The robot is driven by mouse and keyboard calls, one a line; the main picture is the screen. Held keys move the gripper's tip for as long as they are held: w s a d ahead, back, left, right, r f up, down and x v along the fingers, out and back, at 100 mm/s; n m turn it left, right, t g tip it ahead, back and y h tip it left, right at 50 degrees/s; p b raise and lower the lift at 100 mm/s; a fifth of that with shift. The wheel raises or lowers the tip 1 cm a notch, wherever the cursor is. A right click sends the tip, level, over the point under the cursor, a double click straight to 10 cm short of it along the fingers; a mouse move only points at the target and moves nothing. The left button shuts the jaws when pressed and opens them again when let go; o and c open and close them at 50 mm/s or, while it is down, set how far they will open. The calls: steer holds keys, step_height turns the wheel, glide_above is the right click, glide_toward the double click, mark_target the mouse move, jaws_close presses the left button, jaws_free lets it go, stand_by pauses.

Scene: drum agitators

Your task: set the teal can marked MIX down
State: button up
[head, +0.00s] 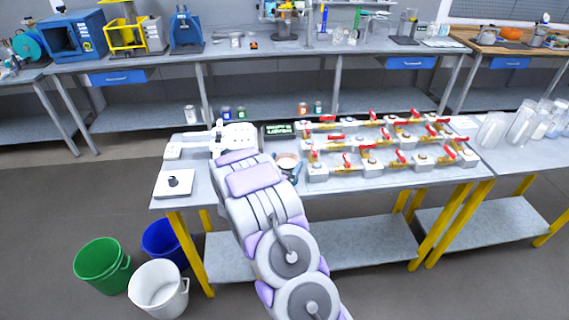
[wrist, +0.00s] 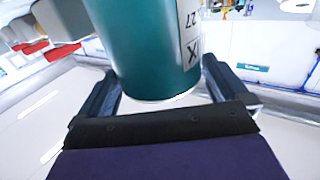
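The teal can (wrist: 155,45) fills the upper middle of the wrist view, with part of a white label showing "IX" and "27" turned over. My gripper (wrist: 160,85) has one dark finger close against each side of it, and the can looks gripped between them. In the head view the can's pale round top (head: 288,160) shows between the dark fingers of my gripper (head: 286,169), over the near middle of the grey table (head: 335,187). The can looks roughly upright. Its base is hidden by my arm, so I cannot tell whether it touches the table.
Valve blocks with red handles (head: 367,150) fill the table right of the can. A dark sign (head: 278,131) stands behind it.

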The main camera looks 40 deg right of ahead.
steer(key=p+v, duration=0.1)
steer(key=v, duration=1.1)
steer(key=shift+p, duration=0.35)
